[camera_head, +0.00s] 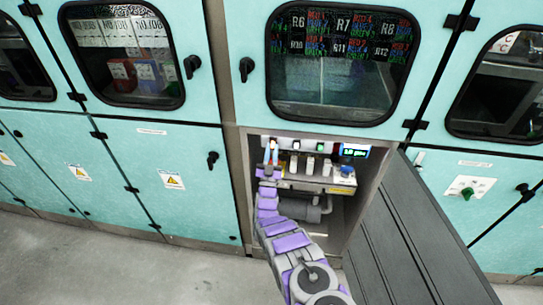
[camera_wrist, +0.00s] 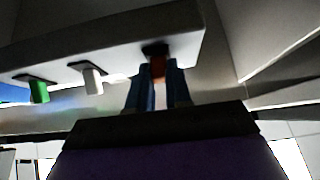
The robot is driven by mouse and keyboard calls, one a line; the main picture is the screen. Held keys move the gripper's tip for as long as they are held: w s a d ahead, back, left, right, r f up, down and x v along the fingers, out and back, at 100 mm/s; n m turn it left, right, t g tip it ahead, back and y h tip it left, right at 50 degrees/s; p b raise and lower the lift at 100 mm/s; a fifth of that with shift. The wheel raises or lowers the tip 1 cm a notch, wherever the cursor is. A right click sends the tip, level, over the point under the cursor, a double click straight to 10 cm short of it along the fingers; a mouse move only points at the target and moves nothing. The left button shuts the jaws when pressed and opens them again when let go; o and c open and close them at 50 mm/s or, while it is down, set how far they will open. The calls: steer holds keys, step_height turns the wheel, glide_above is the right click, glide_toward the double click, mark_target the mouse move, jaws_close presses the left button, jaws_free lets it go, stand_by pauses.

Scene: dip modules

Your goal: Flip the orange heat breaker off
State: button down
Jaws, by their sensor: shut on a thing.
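The orange heat breaker (camera_wrist: 158,65) is a small orange-red toggle hanging from a dark slot in a pale panel, at the upper middle of the wrist view. My gripper (camera_wrist: 157,84) has its two blue fingers on either side of that toggle, shut on it. The fingers partly cover the toggle. In the head view my gripper (camera_head: 270,158) reaches into the left part of the open cabinet bay, up against the breaker row. A white toggle (camera_wrist: 92,78) and a green toggle (camera_wrist: 39,90) sit beside it in the wrist view.
The open bay holds a small blue-lit display (camera_head: 354,150) at the right of the breaker row and a grey cylinder (camera_head: 302,211) lower down. A dark open door (camera_head: 410,235) stands to the right of my arm. Closed teal cabinets flank the bay, and the floor (camera_head: 120,265) at left is clear.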

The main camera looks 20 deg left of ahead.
steer(key=shift+a+f+t+y+b, duration=0.15)
steer(key=shift+f+t+y+b, duration=0.25)
steer(key=shift+b, duration=0.7)
steer(key=shift+r+b, duration=0.1)
steer(key=shift+b, duration=0.35)
steer(key=c, duration=1)
jaws_free()
steer(key=shift+c, duration=0.2)
steer(key=v, duration=1.2)
steer(key=shift+w+b, duration=0.2)
steer(key=shift+b, duration=0.25)
